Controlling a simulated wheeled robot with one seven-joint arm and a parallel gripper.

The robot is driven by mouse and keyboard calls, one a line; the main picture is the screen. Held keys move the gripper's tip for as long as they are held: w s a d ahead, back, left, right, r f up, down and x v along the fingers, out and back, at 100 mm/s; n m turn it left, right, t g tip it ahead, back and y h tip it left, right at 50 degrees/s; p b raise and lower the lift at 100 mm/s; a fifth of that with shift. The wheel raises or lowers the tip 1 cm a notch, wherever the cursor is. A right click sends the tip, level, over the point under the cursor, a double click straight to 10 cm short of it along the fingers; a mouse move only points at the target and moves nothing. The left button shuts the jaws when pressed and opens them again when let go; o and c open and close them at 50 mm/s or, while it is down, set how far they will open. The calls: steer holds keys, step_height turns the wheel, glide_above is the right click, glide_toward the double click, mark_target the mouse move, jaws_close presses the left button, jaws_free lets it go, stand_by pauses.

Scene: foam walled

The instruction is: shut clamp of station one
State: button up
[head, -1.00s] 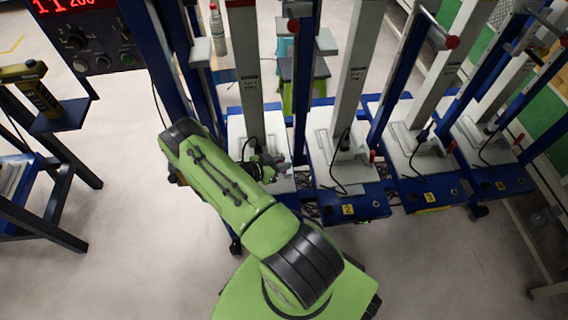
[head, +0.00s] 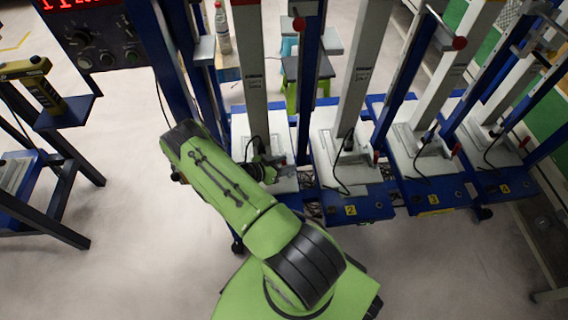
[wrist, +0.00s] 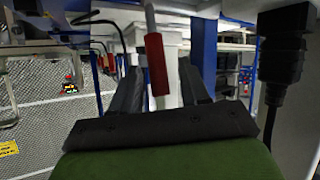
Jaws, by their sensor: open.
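Station one is the leftmost blue-and-white press, with a white base plate (head: 240,126) and a white column (head: 250,60). My green arm covers its front and its number. My gripper (head: 276,170) is low over that plate, in front of the column. In the wrist view the clamp lever's red handle (wrist: 156,65), on a thin metal rod, stands near upright between the two dark fingers of my gripper (wrist: 160,88). The fingers are open, with a gap on each side of the handle. I cannot tell whether it touches anything. The clamp's lower part is hidden.
Stations two (head: 351,210), three (head: 433,198) and four (head: 504,187) stand in a row to the right, with red handles at their bases. A control box with a red display (head: 95,40) is at upper left. A bottle (head: 222,30) stands behind.

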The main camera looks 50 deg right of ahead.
step_height(320, 180, up, 10)
steer(key=p, duration=0.3)
steer(key=shift+p, duration=0.35)
